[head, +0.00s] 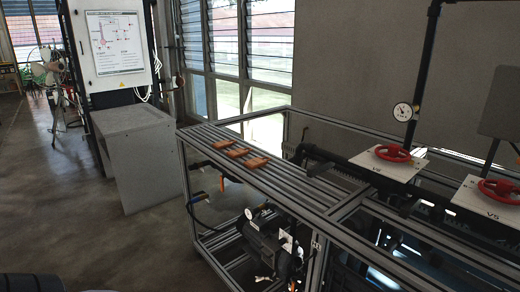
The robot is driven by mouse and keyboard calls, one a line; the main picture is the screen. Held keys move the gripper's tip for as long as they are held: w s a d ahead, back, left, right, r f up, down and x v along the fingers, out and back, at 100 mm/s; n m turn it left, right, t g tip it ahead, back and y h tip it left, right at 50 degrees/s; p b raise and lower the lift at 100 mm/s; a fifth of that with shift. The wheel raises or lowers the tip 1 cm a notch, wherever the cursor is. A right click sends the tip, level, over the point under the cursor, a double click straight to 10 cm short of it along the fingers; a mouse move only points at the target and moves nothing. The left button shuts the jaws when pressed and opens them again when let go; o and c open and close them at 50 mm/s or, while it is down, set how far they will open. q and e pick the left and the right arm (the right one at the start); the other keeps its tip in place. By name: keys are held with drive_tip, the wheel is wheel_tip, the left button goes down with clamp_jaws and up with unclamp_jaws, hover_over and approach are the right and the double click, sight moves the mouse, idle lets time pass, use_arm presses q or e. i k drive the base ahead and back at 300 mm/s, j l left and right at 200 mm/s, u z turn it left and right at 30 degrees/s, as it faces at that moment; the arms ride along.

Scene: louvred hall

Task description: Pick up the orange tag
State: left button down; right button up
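Three small orange tags lie in a row on the slatted aluminium top of a frame bench (205,133), near its far left end. The first orange tag (223,144) is the farthest, the second orange tag (237,152) is in the middle, and the third orange tag (256,162) is nearest and furthest right. They lie close together; I cannot tell any markings on them. Neither of my grippers is in view.
Red handwheels (393,153) on white plates, dark pipes and a gauge (402,111) stand right of the tags. A pump (268,245) sits inside the frame below. A grey cabinet (140,160) stands left.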

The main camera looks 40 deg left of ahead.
sight(252, 164)
drive_tip(key=i+j+z, duration=0.1)
drive_tip(key=j+z, duration=0.2)
drive_tip(key=j, duration=0.45)
drive_tip(key=j+z, duration=0.35)
drive_tip(key=j, duration=2.15)
drive_tip(key=k+j, duration=0.1)
drive_tip(key=j, duration=1.85)
